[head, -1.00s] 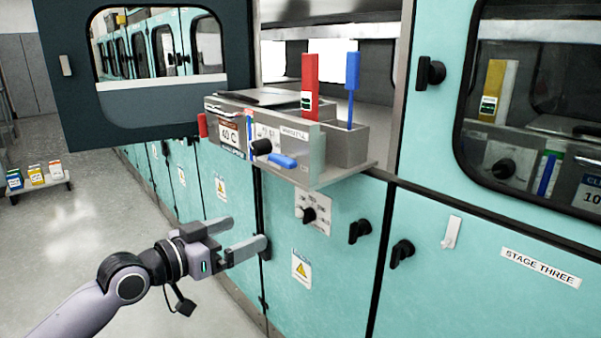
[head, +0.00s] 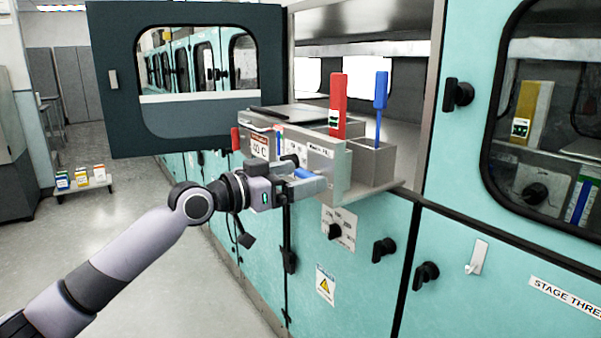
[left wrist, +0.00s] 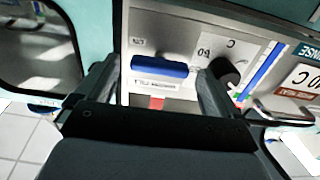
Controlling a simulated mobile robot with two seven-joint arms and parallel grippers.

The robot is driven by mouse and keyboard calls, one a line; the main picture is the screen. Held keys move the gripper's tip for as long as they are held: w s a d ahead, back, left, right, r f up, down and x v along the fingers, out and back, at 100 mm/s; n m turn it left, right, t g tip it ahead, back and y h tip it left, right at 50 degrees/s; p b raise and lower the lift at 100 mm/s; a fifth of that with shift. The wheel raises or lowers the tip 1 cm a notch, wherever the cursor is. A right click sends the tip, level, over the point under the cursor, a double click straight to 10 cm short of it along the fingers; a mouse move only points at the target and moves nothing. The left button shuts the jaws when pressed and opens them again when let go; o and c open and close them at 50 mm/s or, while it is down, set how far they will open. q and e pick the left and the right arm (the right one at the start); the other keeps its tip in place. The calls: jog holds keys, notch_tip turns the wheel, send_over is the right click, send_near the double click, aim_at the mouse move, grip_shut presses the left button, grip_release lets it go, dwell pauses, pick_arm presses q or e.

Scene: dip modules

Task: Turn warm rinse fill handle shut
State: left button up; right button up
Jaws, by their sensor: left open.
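The blue handle (head: 304,174) sits on the front face of the grey tank module (head: 335,160), partly hidden by my gripper in the head view. In the left wrist view the blue handle (left wrist: 160,67) lies across the picture between my fingers. A printed label sits just below it there. My left gripper (head: 306,178) is open at the module's front, with one finger on each side of the handle. I cannot tell if either finger touches it. In the left wrist view the left gripper (left wrist: 157,85) shows a gap at both ends of the handle. My right gripper is out of view.
A black knob (left wrist: 224,72) sits close to my right-hand finger in the left wrist view. An open dark door (head: 185,135) stands behind.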

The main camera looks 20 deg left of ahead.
pick_arm(q)
jog(key=shift+w+d, duration=0.3)
jog(key=shift+w, duration=0.05)
jog(key=shift+c, duration=0.4)
jog(key=c, duration=1)
jog(key=shift+o, duration=0.2)
